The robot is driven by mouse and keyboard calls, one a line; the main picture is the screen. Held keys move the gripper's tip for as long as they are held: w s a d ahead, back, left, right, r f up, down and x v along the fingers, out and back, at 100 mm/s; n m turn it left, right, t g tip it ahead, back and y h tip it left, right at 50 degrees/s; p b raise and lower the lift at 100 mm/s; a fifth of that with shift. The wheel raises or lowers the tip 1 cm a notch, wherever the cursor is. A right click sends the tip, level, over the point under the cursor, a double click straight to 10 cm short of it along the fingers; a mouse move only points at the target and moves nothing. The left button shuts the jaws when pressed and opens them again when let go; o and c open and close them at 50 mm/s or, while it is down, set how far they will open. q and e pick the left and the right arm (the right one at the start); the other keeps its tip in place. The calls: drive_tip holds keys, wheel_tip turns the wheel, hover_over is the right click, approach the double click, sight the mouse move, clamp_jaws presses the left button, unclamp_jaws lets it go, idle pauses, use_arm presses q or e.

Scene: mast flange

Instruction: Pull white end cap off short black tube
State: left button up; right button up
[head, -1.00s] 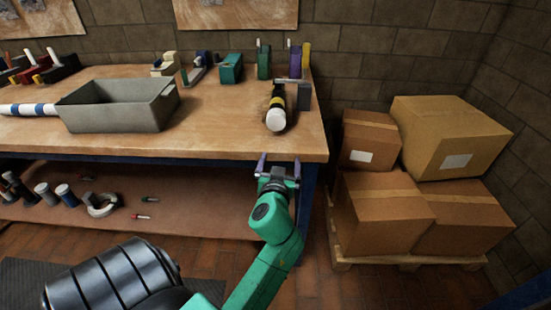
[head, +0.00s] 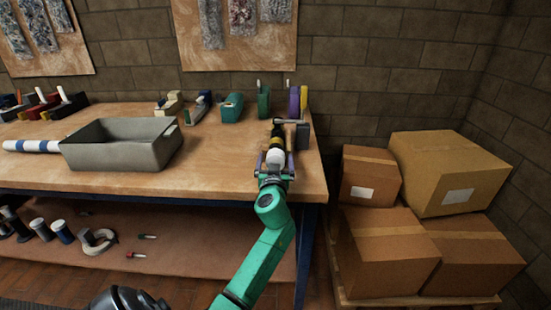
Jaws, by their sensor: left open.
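The short black tube (head: 277,147) lies near the right end of the workbench, pointing towards me, with a yellow band and its back end at a grey clamp-like block (head: 302,136). The white end cap (head: 275,158) is on its near end. My left gripper (head: 275,162) is open, its two fingers on either side of the white cap. I cannot tell whether the fingers touch it. My right gripper is not in view.
A grey open bin (head: 120,155) stands on the workbench (head: 215,170), with a white-and-blue tube (head: 32,146) left of it. Tape dispensers and other tools line the back. Cardboard boxes (head: 447,172) are stacked on a pallet at the right. The lower shelf holds loose parts.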

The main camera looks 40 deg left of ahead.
sight(276, 161)
use_arm(q)
drive_tip(key=shift+w+a, duration=0.25)
drive_tip(key=c, duration=1.3)
drive_tip(key=shift+v, duration=2.85)
drive_tip(key=shift+r, duration=0.1)
drive_tip(key=d+p, duration=0.1)
drive_tip(key=d+r+p, duration=0.1)
drive_tip(key=p, duration=0.1)
drive_tip(key=shift+s+d+r+m+t+h, duration=0.2)
drive_tip(key=shift+d+m+t+h, duration=0.1)
drive_tip(key=shift+d+m, duration=0.1)
drive_tip(key=s+d+f+m+t+h+p, duration=0.1)
drive_tip(key=s+d+f+m+h+p, duration=0.1)
drive_tip(key=s+d, duration=0.5)
drive_tip(key=s+d+f+m+t+h+p, duration=0.2)
drive_tip(key=s+d+h+p, duration=0.5)
drive_tip(key=d, duration=0.6)
drive_tip(key=s+f+m+h, duration=0.1)
drive_tip(key=m, duration=0.1)
drive_tip(key=shift+s+d+f+m, duration=0.2)
drive_tip(key=shift+d+f+m, duration=0.1)
drive_tip(key=shift+m, duration=0.1)
